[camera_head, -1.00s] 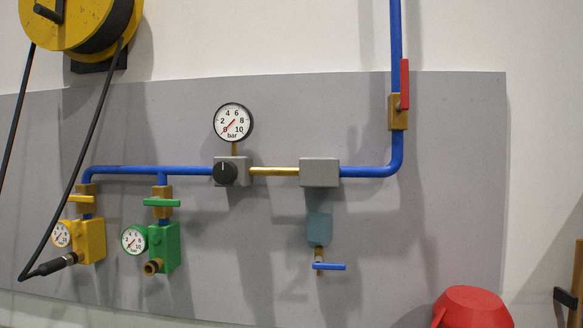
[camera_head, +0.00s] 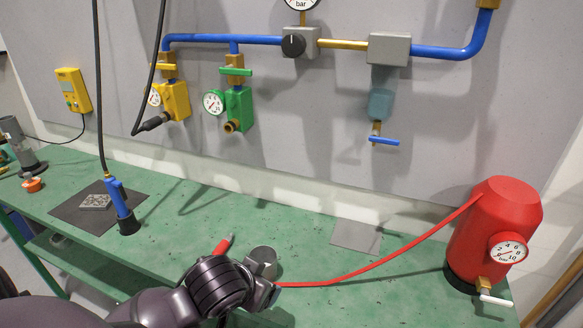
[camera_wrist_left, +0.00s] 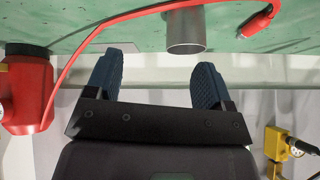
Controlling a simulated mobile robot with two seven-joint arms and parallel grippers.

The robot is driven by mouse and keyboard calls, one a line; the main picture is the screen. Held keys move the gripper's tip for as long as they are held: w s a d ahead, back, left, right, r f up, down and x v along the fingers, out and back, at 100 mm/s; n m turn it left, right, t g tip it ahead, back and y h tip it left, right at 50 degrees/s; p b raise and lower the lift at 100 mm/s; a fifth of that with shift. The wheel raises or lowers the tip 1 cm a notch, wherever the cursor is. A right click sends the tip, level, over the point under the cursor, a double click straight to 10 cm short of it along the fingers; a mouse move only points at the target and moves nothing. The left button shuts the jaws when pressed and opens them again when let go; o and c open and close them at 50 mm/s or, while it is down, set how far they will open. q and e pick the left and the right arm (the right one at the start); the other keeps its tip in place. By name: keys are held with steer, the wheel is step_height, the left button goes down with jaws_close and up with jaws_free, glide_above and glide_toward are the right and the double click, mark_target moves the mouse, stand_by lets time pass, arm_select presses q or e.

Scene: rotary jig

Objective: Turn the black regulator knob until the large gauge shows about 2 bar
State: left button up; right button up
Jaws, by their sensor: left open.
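The black regulator knob (camera_head: 293,46) sits on the front of a grey block in the blue pipe line on the wall panel. The large gauge (camera_head: 301,3) above it is cut off by the top of the head view, so its needle is hidden now. My left gripper (camera_head: 272,284) is low over the green bench, well below the knob and apart from it. In the left wrist view my left gripper (camera_wrist_left: 155,80) has its two dark fingers spread wide with nothing between them. My right gripper is not in view.
A red tank (camera_head: 492,225) with a gauge stands at the bench's right; its red hose (camera_head: 385,257) crosses the bench. A grey metal cup (camera_head: 262,257) is beside my left gripper. A blue tool (camera_head: 120,205) hangs at left. The green valve block (camera_head: 238,108) is on the panel.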

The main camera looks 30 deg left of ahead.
arm_select(q)
steer(key=w+a+r+t, duration=0.1)
steer(key=w+r+t, duration=0.2)
steer(key=w+r, duration=0.65)
steer(key=n+t+y, duration=0.3)
steer(key=n+t, duration=0.2)
steer(key=t, duration=0.2)
glide_toward(291, 45)
steer(key=p+x, duration=0.2)
steer(key=x, duration=0.6)
steer(key=shift+w+r, duration=0.15)
steer(key=shift+w, duration=0.1)
steer(key=shift+p+x, duration=0.4)
steer(key=shift+x, duration=0.45)
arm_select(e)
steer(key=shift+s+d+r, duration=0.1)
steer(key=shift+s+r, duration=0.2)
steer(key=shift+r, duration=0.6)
arm_select(q)
steer(key=c, duration=0.9)
